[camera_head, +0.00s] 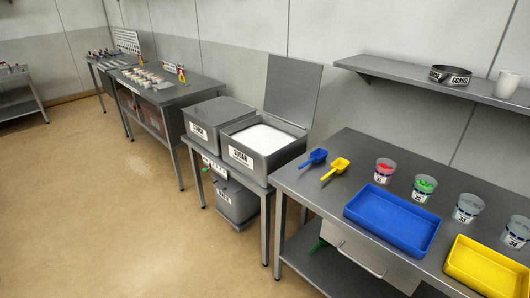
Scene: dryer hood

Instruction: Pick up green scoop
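A small green piece (318,244) shows below the front edge of the right metal table, beside the drawer front. It is mostly hidden, and I cannot tell whether it is the green scoop. A blue scoop (314,158) and a yellow scoop (337,168) lie side by side on the left end of that tabletop. No green scoop lies on the visible part of the tabletop. Neither of my grippers is in view.
The right table (305,192) holds a blue tray (350,218), a yellow tray (453,272) and several numbered cups (425,187). To its left, an open sugar bin (243,155) has its lid raised. A wall shelf (420,79) hangs above. The floor at left is clear.

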